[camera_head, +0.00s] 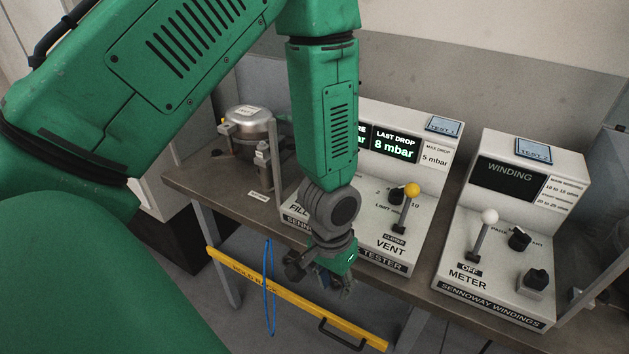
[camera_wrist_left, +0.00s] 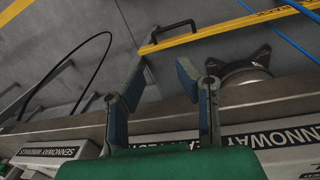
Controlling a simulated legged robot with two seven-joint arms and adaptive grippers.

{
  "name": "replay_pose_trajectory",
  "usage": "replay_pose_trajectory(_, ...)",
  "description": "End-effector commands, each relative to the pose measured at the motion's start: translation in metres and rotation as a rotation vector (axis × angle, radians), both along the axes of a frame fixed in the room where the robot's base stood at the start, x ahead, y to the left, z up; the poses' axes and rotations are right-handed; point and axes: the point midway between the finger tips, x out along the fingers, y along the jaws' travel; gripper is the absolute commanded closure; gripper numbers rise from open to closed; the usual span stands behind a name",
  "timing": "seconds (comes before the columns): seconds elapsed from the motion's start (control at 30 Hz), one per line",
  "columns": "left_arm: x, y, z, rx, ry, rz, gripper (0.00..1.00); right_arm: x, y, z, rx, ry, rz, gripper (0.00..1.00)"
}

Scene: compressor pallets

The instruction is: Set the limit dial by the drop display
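The drop display (camera_head: 395,146) on the tester panel reads "LAST DROP 8 mbar" in green. A white label (camera_head: 435,157) beside it reads "MAX DROP 5 mbar". The limit dial (camera_head: 395,194) is a small black knob between the marks 2 and 10, partly behind the yellow-ball lever (camera_head: 405,208); its pointer is too small to read. My left gripper (camera_head: 338,288) hangs in front of the tester's front edge, below the dial and apart from it. In the left wrist view its fingers (camera_wrist_left: 162,78) are spread with nothing between them. My right gripper is not in view.
My left arm hides the tester's left part. A metal compressor (camera_head: 247,122) stands on the bench (camera_head: 195,190) at left. The winding meter (camera_head: 503,250) with a white-ball lever and black knobs stands at right. A yellow bar (camera_head: 290,295) and blue cable (camera_head: 269,285) are below the bench.

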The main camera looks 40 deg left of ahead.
Motion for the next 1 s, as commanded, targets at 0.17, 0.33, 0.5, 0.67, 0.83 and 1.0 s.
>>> replay_pose_trajectory(0.17,-0.023,0.003,-0.028,0.006,-0.002,-0.016,0.71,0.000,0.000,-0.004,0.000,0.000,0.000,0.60)
replay_pose_trajectory(0.33,-0.037,0.005,-0.044,0.013,-0.012,-0.028,0.71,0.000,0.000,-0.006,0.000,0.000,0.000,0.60)
replay_pose_trajectory(0.5,-0.044,0.006,-0.051,0.016,-0.018,-0.036,0.71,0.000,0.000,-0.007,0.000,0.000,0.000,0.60)
replay_pose_trajectory(0.67,-0.045,0.007,-0.052,0.018,-0.020,-0.037,0.71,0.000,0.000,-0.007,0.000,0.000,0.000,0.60)
replay_pose_trajectory(0.83,-0.045,0.007,-0.052,0.018,-0.020,-0.037,0.71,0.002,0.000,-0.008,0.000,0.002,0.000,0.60)
replay_pose_trajectory(1.0,-0.044,0.007,-0.052,0.018,-0.019,-0.036,0.71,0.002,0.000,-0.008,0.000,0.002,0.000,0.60)
